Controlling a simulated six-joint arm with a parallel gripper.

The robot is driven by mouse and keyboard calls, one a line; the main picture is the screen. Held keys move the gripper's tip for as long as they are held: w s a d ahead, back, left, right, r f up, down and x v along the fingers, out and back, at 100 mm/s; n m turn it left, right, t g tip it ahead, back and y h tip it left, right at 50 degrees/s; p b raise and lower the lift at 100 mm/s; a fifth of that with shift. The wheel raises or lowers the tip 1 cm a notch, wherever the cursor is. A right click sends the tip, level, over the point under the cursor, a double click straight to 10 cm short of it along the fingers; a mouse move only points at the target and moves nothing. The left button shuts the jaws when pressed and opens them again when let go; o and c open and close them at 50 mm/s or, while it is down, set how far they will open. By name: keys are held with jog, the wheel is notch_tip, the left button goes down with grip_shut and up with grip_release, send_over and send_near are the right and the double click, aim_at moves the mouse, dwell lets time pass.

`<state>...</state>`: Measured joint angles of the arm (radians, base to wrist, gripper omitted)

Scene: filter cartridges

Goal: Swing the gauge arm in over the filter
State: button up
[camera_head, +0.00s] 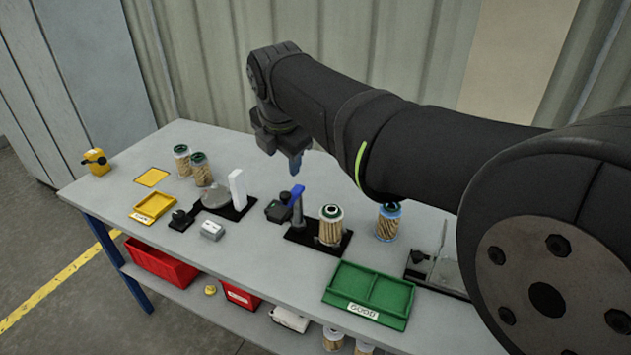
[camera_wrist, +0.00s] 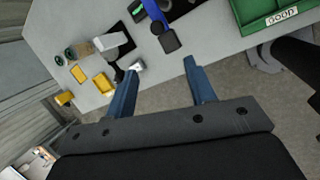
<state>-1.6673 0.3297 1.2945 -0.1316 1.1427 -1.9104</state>
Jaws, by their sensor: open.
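The gauge stand has a black base (camera_head: 302,238) with an upright post. Its blue gauge arm (camera_head: 296,195) sits at the post's top, with a dark gauge head (camera_head: 278,211) on the left side, away from the filter. The pleated filter (camera_head: 331,228) with a green-rimmed top stands upright on the right of the base. In the wrist view the blue arm (camera_wrist: 152,10) and the dark head (camera_wrist: 167,41) show at the top; the filter is not clearly visible. My gripper (camera_head: 296,166) is open and empty, above and apart from the gauge arm; its two blue fingers (camera_wrist: 160,68) are spread.
Another filter (camera_head: 389,221) with a blue rim stands right of the stand. The green GOOD tray (camera_head: 371,287) is at the front edge. At left are a yellow tray (camera_head: 154,205), two filters (camera_head: 201,171) and a black fixture with a white upright block (camera_head: 237,190).

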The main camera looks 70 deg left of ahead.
jog(key=m, duration=0.7)
jog(key=m+g, duration=0.1)
jog(key=m, duration=1.5)
send_near(285, 194)
jog(key=x, duration=0.8)
jog(key=shift+f, duration=0.15)
grip_shut()
